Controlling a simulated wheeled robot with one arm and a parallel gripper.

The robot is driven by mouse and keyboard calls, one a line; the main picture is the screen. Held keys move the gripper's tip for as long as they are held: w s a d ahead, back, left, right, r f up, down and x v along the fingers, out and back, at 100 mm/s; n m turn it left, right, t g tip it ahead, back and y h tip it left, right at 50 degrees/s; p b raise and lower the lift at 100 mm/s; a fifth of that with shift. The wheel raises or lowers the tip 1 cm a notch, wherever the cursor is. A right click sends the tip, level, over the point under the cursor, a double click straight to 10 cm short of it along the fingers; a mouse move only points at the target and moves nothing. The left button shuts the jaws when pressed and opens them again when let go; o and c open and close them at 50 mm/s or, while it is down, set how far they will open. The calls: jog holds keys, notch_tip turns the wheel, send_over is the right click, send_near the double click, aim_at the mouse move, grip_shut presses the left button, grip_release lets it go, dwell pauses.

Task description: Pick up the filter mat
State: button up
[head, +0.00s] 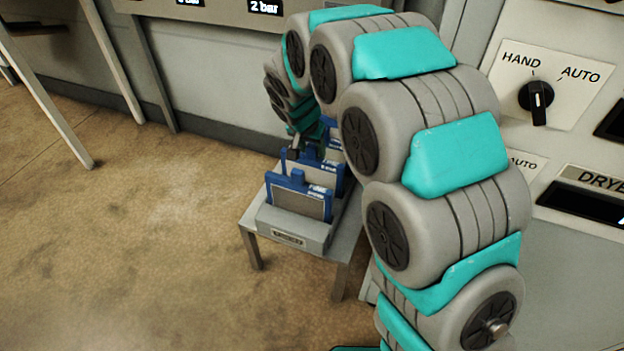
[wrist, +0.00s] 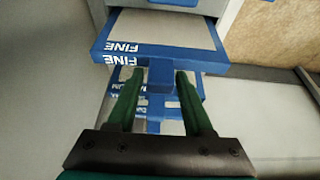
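Several filter mats stand upright in a grey rack (head: 290,238) on a small table. The front filter mat (head: 298,203) has a blue frame, a grey face and a top tab. A second mat (head: 325,175) stands behind it; those farther back are partly hidden by my arm. My gripper (head: 318,143) is low over the back of the rack. In the wrist view, a mat labelled FINE (wrist: 165,56) is nearest. Its blue tab (wrist: 160,73) lies between the fingertips of my gripper (wrist: 160,76), with a narrow gap on each side. The fingers are open.
A machine panel with a HAND/AUTO knob (head: 537,97) and a DRYER display stands at the right. A machine front with a 2 bar display (head: 265,7) is at the back. The brown floor (head: 130,240) left of the table is clear, apart from metal legs at the upper left.

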grip_shut()
dwell(1.0)
